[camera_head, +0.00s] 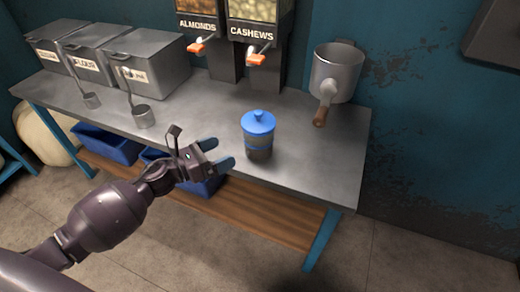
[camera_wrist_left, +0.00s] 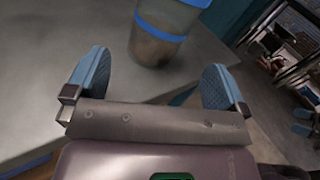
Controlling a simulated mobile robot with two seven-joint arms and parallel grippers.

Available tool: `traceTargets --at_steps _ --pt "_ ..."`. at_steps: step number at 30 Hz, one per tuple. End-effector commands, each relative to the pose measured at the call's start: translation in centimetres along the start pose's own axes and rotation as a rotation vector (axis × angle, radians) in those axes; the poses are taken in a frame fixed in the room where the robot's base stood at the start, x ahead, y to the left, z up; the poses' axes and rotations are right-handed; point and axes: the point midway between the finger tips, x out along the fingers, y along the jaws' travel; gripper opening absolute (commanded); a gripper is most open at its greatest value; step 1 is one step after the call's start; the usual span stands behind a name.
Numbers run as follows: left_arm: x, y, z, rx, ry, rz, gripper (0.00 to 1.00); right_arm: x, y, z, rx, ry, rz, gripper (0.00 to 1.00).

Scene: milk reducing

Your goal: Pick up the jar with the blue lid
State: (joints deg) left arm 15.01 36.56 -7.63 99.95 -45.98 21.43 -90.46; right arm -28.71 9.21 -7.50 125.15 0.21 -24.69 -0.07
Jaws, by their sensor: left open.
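The jar with the blue lid (camera_head: 258,134) stands upright on the grey metal table near its front edge. It has a blue band and brownish contents low in it. My left gripper (camera_head: 220,153) is open and empty, just left of the jar and at the table's front edge. In the left wrist view, the jar (camera_wrist_left: 160,30) is ahead, between the two blue fingertips (camera_wrist_left: 155,80) but beyond them. Its lid is out of that view, and no contact shows.
The table (camera_head: 300,178) also holds several grey bins (camera_head: 140,68) and scoops (camera_head: 143,115) at left. Almond and cashew dispensers (camera_head: 255,50) stand behind the jar. A pot with a wooden handle (camera_head: 335,72) is at back right. Blue crates (camera_head: 110,143) sit below.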

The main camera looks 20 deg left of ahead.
Motion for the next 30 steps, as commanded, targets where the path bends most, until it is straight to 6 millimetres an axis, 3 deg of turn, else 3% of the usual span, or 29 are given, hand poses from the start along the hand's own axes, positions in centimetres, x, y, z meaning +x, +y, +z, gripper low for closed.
traceTargets --at_steps 3,8,18,26,30 --pt "0.0 -0.5 -0.1 0.122 0.002 -0.031 1.0 -0.1 0.1 0.1 -0.001 -0.005 0.001 1.0" --pt "0.3 -0.6 -0.1 0.184 0.0 -0.036 1.0 0.1 0.1 -0.1 -0.003 -0.002 0.0 1.0" --pt "4.6 -0.7 -0.2 0.185 0.0 -0.035 1.0 0.3 0.0 0.6 -0.003 -0.015 -0.001 1.0" --pt "6.0 -0.8 -0.2 0.184 0.0 -0.035 1.0 0.3 0.0 0.9 -0.003 -0.02 -0.001 1.0" --pt "7.7 -0.7 -0.3 0.184 0.0 -0.035 1.0 0.3 0.0 1.1 -0.003 -0.025 -0.002 1.0"
